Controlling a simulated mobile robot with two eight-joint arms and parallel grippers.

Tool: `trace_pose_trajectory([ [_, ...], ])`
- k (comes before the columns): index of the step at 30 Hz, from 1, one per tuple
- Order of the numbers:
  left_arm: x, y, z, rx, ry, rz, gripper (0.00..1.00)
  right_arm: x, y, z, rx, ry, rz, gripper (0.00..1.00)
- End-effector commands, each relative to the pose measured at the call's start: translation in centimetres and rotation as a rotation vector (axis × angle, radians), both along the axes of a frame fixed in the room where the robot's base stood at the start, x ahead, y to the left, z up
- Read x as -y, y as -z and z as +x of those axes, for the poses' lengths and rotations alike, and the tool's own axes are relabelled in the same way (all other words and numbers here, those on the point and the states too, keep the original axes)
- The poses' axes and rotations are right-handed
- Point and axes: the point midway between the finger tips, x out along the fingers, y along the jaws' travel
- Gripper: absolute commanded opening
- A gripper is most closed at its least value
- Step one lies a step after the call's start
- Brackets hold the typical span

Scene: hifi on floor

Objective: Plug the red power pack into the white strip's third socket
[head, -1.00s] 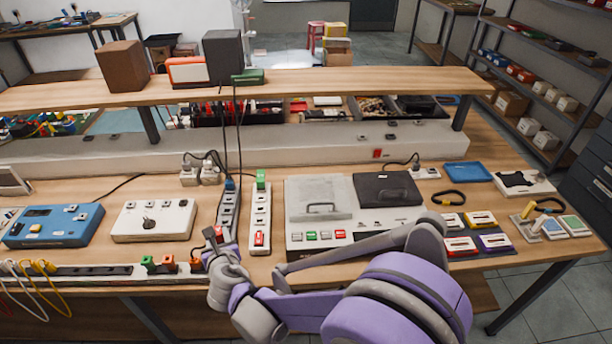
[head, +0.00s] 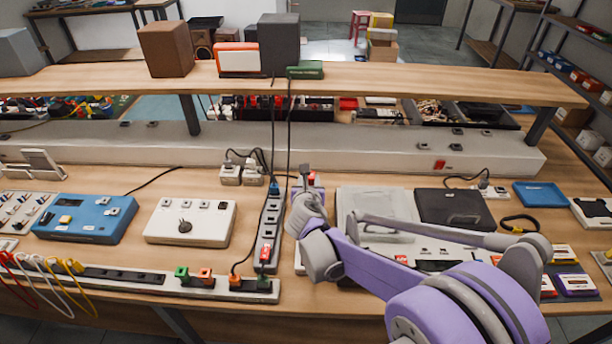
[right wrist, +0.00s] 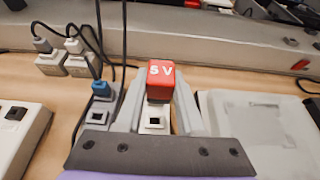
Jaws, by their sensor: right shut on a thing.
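The red power pack (right wrist: 161,78), a small block marked "5 V", sits between the fingers of my right gripper (right wrist: 155,95) in the right wrist view. My right gripper (head: 304,186) is shut on it, and a bit of red shows beside the fingers in the head view. The pack is above the white strip (right wrist: 154,118), whose nearer socket shows below it in the wrist view. In the head view, my arm hides most of the white strip (head: 299,264). I cannot tell whether the pack touches a socket. My left gripper is not in view.
A grey strip (head: 271,218) with a blue plug (head: 273,188) and cables lies just left. A white device with a dark lid (head: 454,208) stands right. A long strip with coloured plugs (head: 150,283) runs along the front edge. A shelf (head: 350,83) spans the back.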

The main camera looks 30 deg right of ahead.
Motion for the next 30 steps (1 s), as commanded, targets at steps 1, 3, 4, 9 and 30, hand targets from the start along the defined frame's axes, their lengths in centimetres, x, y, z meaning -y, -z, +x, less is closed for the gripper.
trace_pose_trajectory([
  [1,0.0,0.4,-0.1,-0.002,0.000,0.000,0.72,0.0,0.6,0.0,-0.001,0.000,0.000,0.00],
  [3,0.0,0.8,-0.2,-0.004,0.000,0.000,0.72,0.0,1.1,-0.1,-0.001,0.000,0.000,0.00],
  [4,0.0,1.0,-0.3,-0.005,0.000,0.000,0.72,0.0,1.4,0.0,-0.002,-0.001,-0.001,0.00],
  [9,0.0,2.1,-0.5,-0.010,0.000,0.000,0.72,0.0,3.1,0.0,-0.002,-0.002,-0.001,0.00],
  [30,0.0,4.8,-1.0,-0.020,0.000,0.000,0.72,-0.1,7.1,0.0,0.000,-0.001,0.000,0.00],
])
